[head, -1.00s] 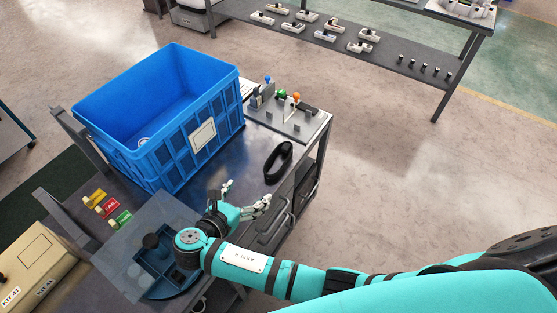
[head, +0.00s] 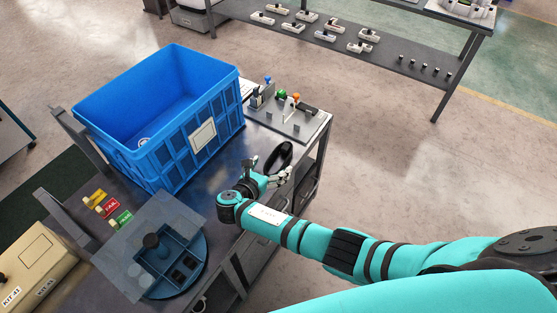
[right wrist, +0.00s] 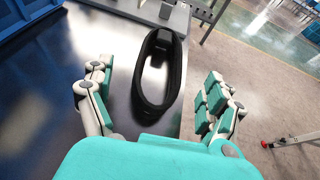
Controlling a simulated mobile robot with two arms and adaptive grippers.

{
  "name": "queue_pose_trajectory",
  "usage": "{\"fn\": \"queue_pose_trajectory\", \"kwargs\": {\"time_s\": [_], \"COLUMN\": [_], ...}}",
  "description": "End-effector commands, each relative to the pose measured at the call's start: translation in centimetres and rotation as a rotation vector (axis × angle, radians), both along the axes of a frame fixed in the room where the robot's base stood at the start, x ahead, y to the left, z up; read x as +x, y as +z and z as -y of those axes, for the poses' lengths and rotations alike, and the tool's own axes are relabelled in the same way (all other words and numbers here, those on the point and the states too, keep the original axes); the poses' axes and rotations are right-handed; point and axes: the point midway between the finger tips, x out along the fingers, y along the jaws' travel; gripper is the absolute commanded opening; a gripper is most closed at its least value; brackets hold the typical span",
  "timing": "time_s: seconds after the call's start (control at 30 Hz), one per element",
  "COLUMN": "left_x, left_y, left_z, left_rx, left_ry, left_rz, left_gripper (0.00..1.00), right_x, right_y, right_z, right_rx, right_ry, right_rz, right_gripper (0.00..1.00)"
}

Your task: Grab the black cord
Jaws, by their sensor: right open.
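The black cord (head: 284,153) is a coiled loop lying on the dark tabletop near its right edge. In the right wrist view the cord (right wrist: 159,72) lies ahead, between the lines of the fingers. My right gripper (head: 268,170) is just in front of the cord in the head view and hides its lower part. Its fingers (right wrist: 155,100) are spread to either side, open and empty. I cannot tell whether a finger touches the cord. My left gripper is not in view.
A large blue crate (head: 205,160) stands on the table left of the cord. A grey fixture plate (head: 312,124) with small parts is behind it. A round blue tray (head: 190,283) under a clear sheet and coloured tags (head: 122,217) are at the left front.

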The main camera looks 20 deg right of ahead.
Motion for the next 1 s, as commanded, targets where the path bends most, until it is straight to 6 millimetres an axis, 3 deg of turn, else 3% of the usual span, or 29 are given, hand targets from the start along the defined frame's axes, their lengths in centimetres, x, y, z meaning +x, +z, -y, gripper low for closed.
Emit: {"fn": "queue_pose_trajectory", "kwargs": {"time_s": [0.17,0.43,0.9,1.0], "left_x": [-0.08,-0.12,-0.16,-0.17], "left_y": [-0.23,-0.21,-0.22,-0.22], "left_z": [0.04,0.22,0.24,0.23], "left_rx": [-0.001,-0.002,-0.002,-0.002], "left_ry": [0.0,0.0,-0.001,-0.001], "left_rz": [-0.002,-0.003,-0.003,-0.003], "left_gripper": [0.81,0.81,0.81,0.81], "right_x": [1.21,1.35,1.32,1.35], "right_y": [-0.8,-0.85,-0.85,-0.8], "right_z": [1.32,1.44,1.44,1.42], "right_rx": [0.0,0.001,0.001,0.0], "right_ry": [-0.001,0.0,0.0,0.0], "right_rz": [-0.001,0.0,-0.001,0.0], "right_gripper": [0.88,0.87,0.26,0.23]}}
